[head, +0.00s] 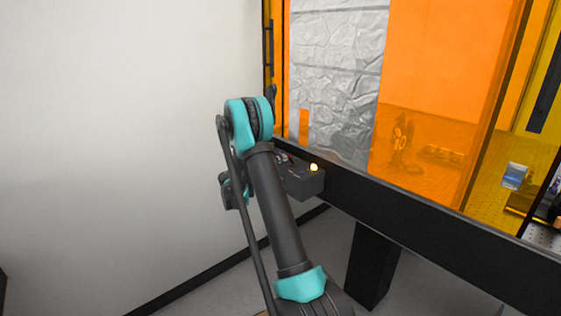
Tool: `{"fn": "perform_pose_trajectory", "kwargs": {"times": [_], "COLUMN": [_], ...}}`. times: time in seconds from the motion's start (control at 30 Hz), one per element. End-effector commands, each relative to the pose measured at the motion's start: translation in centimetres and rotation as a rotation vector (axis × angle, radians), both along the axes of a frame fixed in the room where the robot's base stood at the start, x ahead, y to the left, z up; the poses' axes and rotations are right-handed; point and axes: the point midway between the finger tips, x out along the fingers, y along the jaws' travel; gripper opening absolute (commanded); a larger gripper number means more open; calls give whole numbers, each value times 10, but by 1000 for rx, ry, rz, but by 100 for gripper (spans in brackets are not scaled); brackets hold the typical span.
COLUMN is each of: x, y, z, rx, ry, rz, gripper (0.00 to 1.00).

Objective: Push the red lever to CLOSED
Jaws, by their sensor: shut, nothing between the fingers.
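A dark control box (306,186) is fixed to the frame of the orange-windowed enclosure, just right of my arm. My arm rises from the bottom of the head view to a teal joint left of the box. The far part of my arm is mostly hidden behind this joint. My gripper's fingers cannot be made out, nor whether they touch the lever.
A glowing yellow light (314,167) is on top of the box. The enclosure's dark lower beam (400,205) runs down to the right, with a dark leg (372,265) under it. A bare white wall (120,130) is on the left.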

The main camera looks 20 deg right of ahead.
Motion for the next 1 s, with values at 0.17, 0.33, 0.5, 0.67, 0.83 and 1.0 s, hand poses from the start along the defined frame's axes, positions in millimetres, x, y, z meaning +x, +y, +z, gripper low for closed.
{"fn": "perform_pose_trajectory", "kwargs": {"times": [0.17,0.33,0.5,0.67,0.83,1.0], "x": [0,1,2,4,8,12], "y": [-1,-3,-7,-14,-26,-37], "z": [3,6,12,20,27,34], "rx": [28,63,135,250,403,555], "ry": [10,23,49,89,145,200], "rz": [0,0,-1,-1,-2,-2], "gripper": [0,0,0,0,0,0]}}
